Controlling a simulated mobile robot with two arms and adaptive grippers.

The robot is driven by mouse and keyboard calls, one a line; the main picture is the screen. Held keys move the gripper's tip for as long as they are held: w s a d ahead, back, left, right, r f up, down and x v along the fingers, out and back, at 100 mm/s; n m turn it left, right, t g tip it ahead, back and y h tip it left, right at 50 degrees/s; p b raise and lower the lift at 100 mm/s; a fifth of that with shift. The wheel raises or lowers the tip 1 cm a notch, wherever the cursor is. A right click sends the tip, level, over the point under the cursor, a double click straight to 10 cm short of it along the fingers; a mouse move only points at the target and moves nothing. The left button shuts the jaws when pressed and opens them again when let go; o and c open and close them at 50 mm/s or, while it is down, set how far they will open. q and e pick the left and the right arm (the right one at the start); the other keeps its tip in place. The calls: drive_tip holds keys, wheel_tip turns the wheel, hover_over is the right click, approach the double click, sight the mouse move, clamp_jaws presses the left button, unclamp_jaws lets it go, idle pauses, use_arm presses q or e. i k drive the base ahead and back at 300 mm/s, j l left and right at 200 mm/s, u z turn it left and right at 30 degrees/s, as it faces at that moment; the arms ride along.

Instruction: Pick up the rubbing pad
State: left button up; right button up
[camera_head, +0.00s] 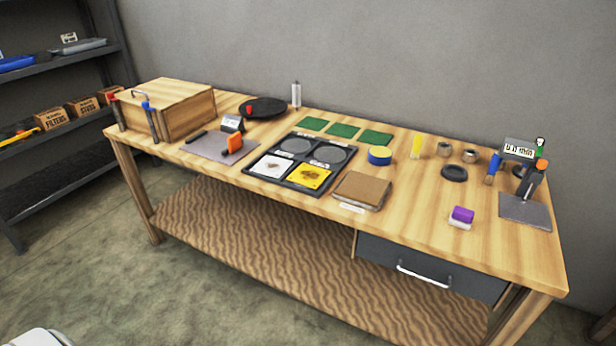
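A small block with a purple top and a white base (461,217) lies near the front right of the wooden workbench (420,225); it looks like the rubbing pad, though no label confirms this. Flat green pads (343,131) lie in a row at the back middle of the bench and are another possible match. The purple and white block stands alone, with clear wood around it. Neither of my grippers shows in the view.
A brown sanding-paper-like stack (361,190) and a dark tray with compartments (303,163) lie left of the block. A gauge stand (526,205) is at the right. A wooden box (170,107) stands far left. A drawer (430,268) hangs below the front edge.

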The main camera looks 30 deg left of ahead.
sight(461, 218)
drive_tip(key=z, duration=2.1)
drive_tip(key=u, duration=2)
drive_tip(key=i+j+z, duration=0.2)
drive_tip(key=i+j, duration=0.3)
drive_tip(key=j, duration=0.05)
